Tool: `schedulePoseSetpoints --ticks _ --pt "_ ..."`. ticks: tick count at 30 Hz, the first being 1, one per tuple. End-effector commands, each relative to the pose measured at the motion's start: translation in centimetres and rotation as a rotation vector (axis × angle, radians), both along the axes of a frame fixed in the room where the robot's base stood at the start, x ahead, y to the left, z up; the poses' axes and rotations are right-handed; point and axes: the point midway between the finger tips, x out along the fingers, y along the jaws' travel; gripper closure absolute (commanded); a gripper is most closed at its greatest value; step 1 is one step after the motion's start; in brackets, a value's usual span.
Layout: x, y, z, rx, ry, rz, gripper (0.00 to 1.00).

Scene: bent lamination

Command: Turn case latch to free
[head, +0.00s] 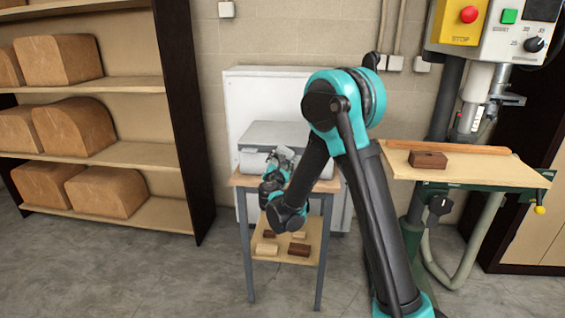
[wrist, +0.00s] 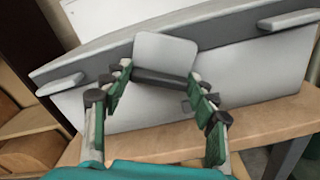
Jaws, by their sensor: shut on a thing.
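The grey case (head: 274,134) lies closed on a small wooden table. In the wrist view the case (wrist: 250,60) fills the upper half and appears tilted. The latch (wrist: 166,54) is a pale, rounded plate with a dark lower edge at the middle of the case front. It stands across the seam between lid and body. My gripper (wrist: 158,80) is shut on the latch, one finger at each side of its lower part. In the head view my gripper (head: 283,156) is at the case front and hides the latch there.
Two pale tabs, left (wrist: 60,85) and right (wrist: 290,20), stick out from the case front. The table (head: 243,181) has a lower shelf with several small blocks. A shelf rack (head: 150,154) stands at left, a machine with a worktable (head: 470,172) at right.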

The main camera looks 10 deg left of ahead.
Motion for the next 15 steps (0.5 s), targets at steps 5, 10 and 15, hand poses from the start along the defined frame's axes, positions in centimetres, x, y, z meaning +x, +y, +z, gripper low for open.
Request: schedulePoseSetpoints --ticks 5,10,15 --pt "0.0 0.35 0.22 0.168 -0.005 0.0 0.71" --pt "0.01 0.59 0.46 0.329 -0.01 0.0 0.71" --pt "0.02 0.8 0.75 0.491 -0.015 0.0 0.71"
